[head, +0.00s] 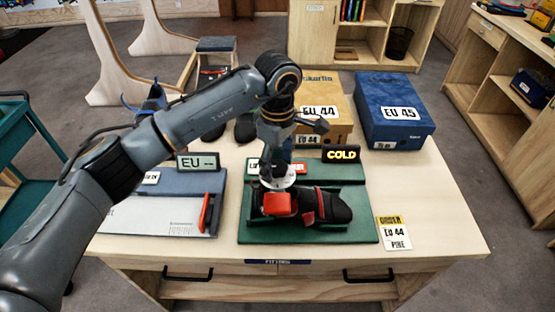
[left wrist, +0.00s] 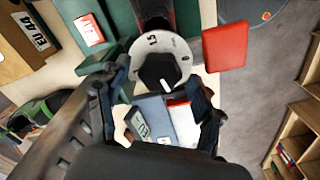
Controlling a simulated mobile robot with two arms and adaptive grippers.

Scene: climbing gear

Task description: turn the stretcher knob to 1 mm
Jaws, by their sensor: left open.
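The stretcher knob (left wrist: 158,70) is black with a white pointer line, set on a round white dial (left wrist: 139,48). The dial shows "1.5" and "0"; other marks are hidden or unreadable. The pointer line faces the bottom of the left wrist view, away from both marks. Contact cannot be told.
The shoe and stretcher stand on a green base (head: 310,236) on the wooden table. A lit "COLD" sign (head: 341,154) stands behind, an order card (head: 394,233) at right. A measuring board (head: 160,215) lies left; blue (head: 395,108) and tan (head: 335,107) boxes stand at the back.

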